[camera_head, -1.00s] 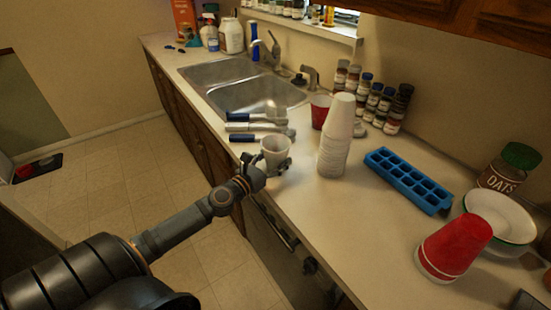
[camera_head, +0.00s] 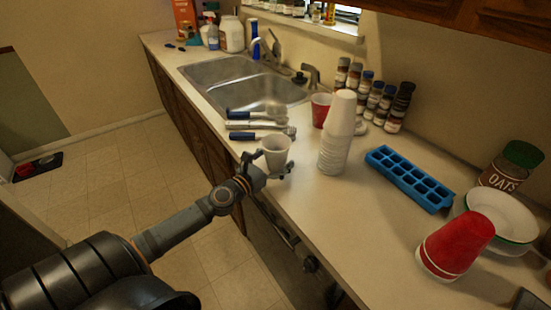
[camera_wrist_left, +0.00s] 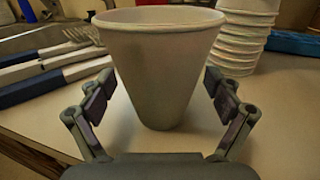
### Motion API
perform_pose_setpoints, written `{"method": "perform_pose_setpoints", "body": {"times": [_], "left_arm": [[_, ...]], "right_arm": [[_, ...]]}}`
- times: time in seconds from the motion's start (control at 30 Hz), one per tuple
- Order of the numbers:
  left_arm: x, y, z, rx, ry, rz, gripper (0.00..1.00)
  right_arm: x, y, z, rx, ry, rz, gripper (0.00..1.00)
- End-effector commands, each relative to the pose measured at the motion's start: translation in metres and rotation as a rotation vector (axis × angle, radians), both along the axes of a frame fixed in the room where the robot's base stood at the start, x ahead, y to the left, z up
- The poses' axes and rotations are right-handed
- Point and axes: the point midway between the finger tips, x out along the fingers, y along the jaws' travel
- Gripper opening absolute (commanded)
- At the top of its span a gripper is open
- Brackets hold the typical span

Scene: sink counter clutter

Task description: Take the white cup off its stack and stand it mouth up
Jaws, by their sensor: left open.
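A single white cup (camera_head: 276,152) stands mouth up on the counter near its front edge. It also fills the middle of the left wrist view (camera_wrist_left: 165,70). My left gripper (camera_head: 272,170) is open around it, one finger on each side; in the left wrist view (camera_wrist_left: 165,105) a gap shows between each finger and the cup. A stack of upside-down white cups (camera_head: 335,140) stands just right of it, and part of it shows at the upper right of the left wrist view (camera_wrist_left: 241,35). My right gripper is not in view.
Several blue-handled utensils (camera_head: 258,125) lie behind the cup, beside the sink (camera_head: 240,85). A red cup (camera_head: 320,109) stands behind the stack. A blue ice tray (camera_head: 408,180), an upside-down red cup (camera_head: 455,246) and a white bowl (camera_head: 508,218) are to the right.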

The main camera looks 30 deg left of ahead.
Motion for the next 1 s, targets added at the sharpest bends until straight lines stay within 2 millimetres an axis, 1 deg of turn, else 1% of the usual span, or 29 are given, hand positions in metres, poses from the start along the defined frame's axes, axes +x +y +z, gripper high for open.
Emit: {"method": "perform_pose_setpoints", "body": {"times": [0.03,0.17,0.27,0.47,0.6,0.8,1.0], "left_arm": [[-0.001,0.000,0.000,0.001,0.001,0.000,0.91],[-0.008,0.002,-0.002,0.007,0.007,0.003,0.91],[-0.021,0.003,-0.002,0.010,0.008,0.001,0.91],[-0.053,0.004,-0.002,0.009,0.007,-0.010,0.91],[-0.065,0.009,-0.001,0.011,0.005,-0.001,0.91],[-0.073,0.009,-0.001,0.002,0.002,-0.001,0.91],[-0.075,0.009,0.000,0.001,-0.001,0.000,0.91]], "right_arm": [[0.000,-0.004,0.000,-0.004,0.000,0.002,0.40],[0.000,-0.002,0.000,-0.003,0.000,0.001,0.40],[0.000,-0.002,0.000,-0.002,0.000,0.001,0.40],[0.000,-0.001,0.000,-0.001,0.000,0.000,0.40],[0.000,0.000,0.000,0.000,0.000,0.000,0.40],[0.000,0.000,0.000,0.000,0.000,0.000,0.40],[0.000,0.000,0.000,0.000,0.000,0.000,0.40]]}}
